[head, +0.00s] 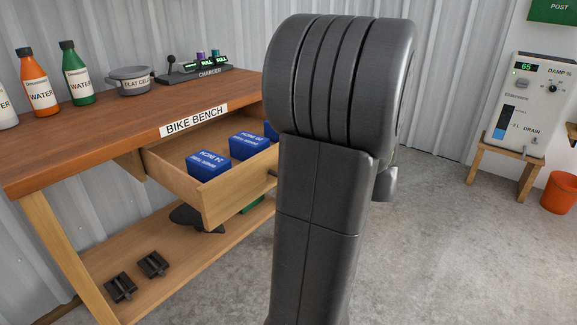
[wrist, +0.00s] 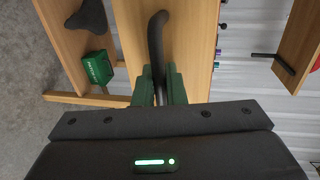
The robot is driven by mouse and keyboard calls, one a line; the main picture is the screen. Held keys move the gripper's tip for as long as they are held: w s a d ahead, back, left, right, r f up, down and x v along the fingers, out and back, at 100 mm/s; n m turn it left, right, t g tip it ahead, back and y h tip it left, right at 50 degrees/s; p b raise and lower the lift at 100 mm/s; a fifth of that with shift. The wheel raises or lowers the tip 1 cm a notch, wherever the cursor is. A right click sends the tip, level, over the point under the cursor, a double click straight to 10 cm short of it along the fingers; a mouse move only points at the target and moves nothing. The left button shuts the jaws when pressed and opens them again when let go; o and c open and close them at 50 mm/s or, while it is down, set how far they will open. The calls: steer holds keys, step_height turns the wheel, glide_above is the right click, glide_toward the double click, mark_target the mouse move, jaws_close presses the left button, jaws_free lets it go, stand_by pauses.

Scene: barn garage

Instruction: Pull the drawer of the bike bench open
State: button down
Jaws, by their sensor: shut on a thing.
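The bike bench (head: 110,118) has a wooden top and a label on its front edge. Its drawer (head: 225,197) stands pulled out, with several blue boxes (head: 208,165) inside. The drawer's right part is hidden behind my arm in the head view. In the wrist view, the dark bar handle (wrist: 156,40) runs along the wooden drawer front (wrist: 190,50). My gripper (wrist: 159,88) has its green fingers on both sides of the handle, shut on it. The gripper is hidden behind my arm in the head view.
The lower shelf (head: 170,268) holds pedals (head: 152,264) and a dark saddle. Grey floor (head: 440,235) is clear to the right, before a machine (head: 525,105) and an orange bucket (head: 560,192).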

stand_by(0.3)
steer(key=c, duration=1.6)
jaws_free()
steer(key=shift+o, duration=0.2)
steer(key=shift+d, duration=0.1)
steer(key=p+v, duration=0.3)
steer(key=v, duration=1)
steer(key=shift+s+d, duration=0.2)
steer(key=shift+d, duration=0.1)
steer(key=shift+a, duration=0.1)
steer(key=b+x, duration=0.3)
steer(key=x, duration=1)
steer(key=shift+w+a, duration=0.2)
steer(key=shift+a, duration=0.1)
steer(key=shift+s, duration=0.1)
